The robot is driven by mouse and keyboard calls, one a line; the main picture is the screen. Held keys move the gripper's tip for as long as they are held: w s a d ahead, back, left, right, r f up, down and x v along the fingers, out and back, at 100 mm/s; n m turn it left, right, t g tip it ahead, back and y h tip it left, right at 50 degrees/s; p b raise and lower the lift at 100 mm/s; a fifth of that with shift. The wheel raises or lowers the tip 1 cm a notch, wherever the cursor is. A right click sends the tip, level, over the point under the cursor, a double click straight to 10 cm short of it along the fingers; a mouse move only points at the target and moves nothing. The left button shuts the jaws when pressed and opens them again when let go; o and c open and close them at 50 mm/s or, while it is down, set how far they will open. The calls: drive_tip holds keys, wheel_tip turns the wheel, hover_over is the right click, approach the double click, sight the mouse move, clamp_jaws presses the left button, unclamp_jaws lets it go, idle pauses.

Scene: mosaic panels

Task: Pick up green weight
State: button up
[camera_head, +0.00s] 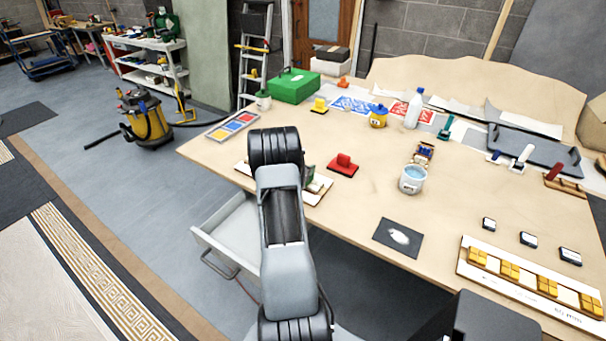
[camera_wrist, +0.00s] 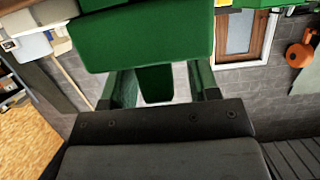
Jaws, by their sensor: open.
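A large green block (camera_wrist: 148,42) fills the upper middle of the wrist view, very close to the camera; it looks like the green weight. A narrower green part lies below it, between the two sides of my gripper (camera_wrist: 158,82). My gripper is open around this part; I cannot tell whether either finger touches it. In the head view my arm hides most of this spot. Only a small green piece (camera_head: 310,177) shows just right of the arm, over a white board (camera_head: 320,191) on the table. Whether the weight rests on the board is hidden.
A red knobbed block (camera_head: 342,166) stands close right of my arm. A cup of blue liquid (camera_head: 412,181) and a dark card (camera_head: 397,238) lie farther right on the table (camera_head: 370,205). A green toolbox (camera_head: 293,88) is at the back. An open drawer (camera_head: 230,235) sticks out below the front edge.

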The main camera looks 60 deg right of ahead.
drive_tip(key=shift+d+f, duration=0.2)
drive_tip(key=shift+d, duration=0.2)
drive_tip(key=shift+c, duration=0.4)
clamp_jaws()
drive_tip(key=shift+r, duration=0.1)
